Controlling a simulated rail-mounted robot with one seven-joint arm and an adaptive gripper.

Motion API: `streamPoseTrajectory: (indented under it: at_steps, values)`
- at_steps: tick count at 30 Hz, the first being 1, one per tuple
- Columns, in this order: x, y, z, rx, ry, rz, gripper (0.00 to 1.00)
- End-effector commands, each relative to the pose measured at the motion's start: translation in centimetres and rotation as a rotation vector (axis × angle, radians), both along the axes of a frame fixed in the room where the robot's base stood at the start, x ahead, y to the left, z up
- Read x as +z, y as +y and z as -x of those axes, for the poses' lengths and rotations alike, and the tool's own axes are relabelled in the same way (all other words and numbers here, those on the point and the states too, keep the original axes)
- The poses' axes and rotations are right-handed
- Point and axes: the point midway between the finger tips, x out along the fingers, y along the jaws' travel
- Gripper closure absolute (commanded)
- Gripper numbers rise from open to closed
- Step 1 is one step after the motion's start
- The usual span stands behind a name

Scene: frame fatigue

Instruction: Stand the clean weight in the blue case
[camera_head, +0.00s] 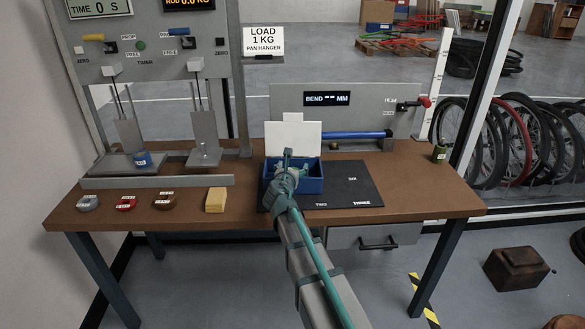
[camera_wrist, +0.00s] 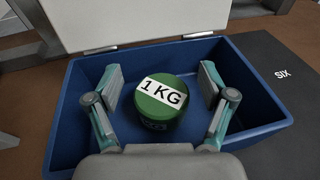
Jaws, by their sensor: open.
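The blue case (camera_head: 311,185) sits open on the workbench, and its white lid (camera_head: 292,137) stands up behind it. In the wrist view, the case wall (camera_wrist: 262,105) surrounds a green weight (camera_wrist: 158,112) with a white 1 KG label. The weight stands upright on the case floor, label facing up. My gripper (camera_wrist: 161,82) is open, with one finger on each side of the weight and a visible gap at both sides. In the head view, my gripper (camera_head: 285,172) is over the left part of the case and hides the weight.
A black mat (camera_head: 350,183) lies right of the case. A yellow block (camera_head: 215,200) and labelled discs (camera_head: 125,204) lie to the left. A blue weight (camera_head: 143,159) rests at the left rig. Another green weight (camera_head: 439,154) stands at the bench's right end. The bend gauge (camera_head: 330,101) stands behind.

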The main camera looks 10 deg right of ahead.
Motion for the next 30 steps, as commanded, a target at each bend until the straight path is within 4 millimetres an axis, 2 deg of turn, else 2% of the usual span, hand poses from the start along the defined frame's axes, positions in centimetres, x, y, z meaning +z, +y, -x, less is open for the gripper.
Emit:
streamPoseTrajectory:
  at_steps: [5,9,21,24,30]
  values:
    - [-0.1,-0.2,0.2,-0.007,0.005,-0.005,0.13]
    - [1.3,-0.2,0.2,-0.006,0.002,-0.004,0.13]
    - [2.6,2.7,7.5,-0.001,0.002,-0.001,0.13]
    - [3.0,3.3,9.0,-0.001,0.001,-0.002,0.13]
    - [3.4,4.1,10.7,-0.002,0.002,-0.001,0.13]
